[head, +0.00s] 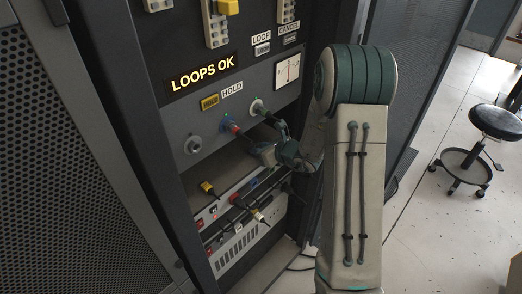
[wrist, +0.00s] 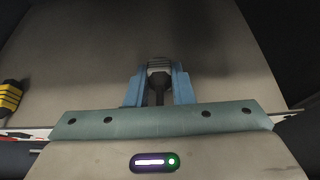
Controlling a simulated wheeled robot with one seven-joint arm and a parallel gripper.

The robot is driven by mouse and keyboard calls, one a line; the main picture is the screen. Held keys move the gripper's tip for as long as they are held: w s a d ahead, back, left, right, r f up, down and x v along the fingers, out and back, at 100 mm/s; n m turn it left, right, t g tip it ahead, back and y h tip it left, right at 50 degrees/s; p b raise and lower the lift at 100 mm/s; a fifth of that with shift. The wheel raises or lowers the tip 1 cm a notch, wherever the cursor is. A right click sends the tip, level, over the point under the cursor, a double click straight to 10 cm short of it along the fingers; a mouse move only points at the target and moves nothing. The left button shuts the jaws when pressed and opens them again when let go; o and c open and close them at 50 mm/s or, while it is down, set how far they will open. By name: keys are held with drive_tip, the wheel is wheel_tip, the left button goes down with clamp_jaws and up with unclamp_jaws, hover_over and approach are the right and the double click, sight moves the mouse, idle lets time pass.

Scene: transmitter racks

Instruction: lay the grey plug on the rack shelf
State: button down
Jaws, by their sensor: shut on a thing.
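My gripper (head: 264,140) reaches into the rack opening just below the grey control panel. In the wrist view its blue fingers (wrist: 158,88) are closed around a dark grey plug (wrist: 159,66), with its ribbed end showing between the fingertips. In the head view the plug is hidden or too small to make out. The rack shelf (wrist: 95,55) is the plain brownish-grey surface ahead of and around the fingers in the wrist view. I cannot tell whether the plug touches it. In the head view the shelf (head: 203,165) shows left of my gripper.
A yellow and black plug (head: 207,188) lies left of my gripper and also shows in the wrist view (wrist: 10,97). Panel sockets (head: 193,144) sit just above the opening. The shelf around the held plug looks clear.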

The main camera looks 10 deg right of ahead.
drive_tip(key=c, duration=1.2)
unclamp_jaws()
drive_tip(key=shift+s+d, duration=0.1)
